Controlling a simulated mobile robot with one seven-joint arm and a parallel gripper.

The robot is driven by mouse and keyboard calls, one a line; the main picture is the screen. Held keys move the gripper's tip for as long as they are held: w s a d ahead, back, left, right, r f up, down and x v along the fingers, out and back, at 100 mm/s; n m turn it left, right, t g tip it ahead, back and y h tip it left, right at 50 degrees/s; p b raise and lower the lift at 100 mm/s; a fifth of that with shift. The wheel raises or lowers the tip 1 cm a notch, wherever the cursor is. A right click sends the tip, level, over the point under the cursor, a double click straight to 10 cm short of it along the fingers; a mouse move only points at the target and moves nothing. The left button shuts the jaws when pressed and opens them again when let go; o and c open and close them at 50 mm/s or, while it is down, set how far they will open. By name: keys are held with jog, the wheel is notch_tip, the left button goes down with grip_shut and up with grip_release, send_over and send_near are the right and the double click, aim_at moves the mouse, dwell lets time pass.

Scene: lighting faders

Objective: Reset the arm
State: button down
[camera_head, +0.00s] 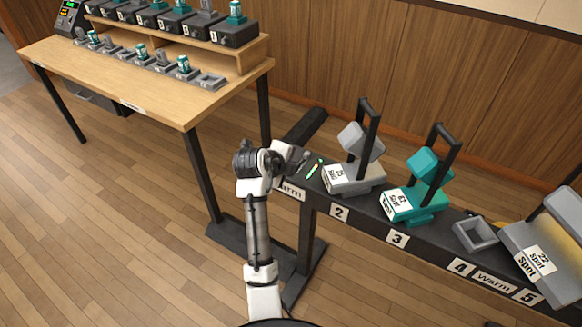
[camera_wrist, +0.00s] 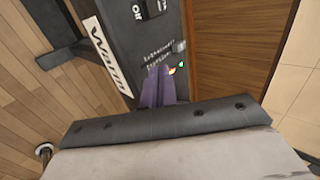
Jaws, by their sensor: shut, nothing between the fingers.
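My arm comes up from the bottom of the head view and bends to the right at its wrist. My gripper (camera_head: 302,157) is over the left end of the black rail, beside the "warm" label. In the wrist view, my gripper's purplish fingers (camera_wrist: 157,84) are together with nothing between them. The black rail's end (camera_wrist: 115,15) lies beyond them, with a "Warm" label (camera_wrist: 108,55), an "Off" marking and small white writing. I cannot tell whether the fingers touch the rail.
The rail carries a grey lamp unit (camera_head: 355,178), a teal one (camera_head: 415,200), an empty grey holder (camera_head: 478,233) and a large grey unit labelled "Spot" (camera_head: 535,262). A wooden desk (camera_head: 150,103) with several small units stands at upper left. Wood floor lies open at lower left.

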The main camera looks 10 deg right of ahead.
jog(key=b+v, duration=0.1)
jog(key=v, duration=0.5)
jog(key=shift+s+r, duration=0.2)
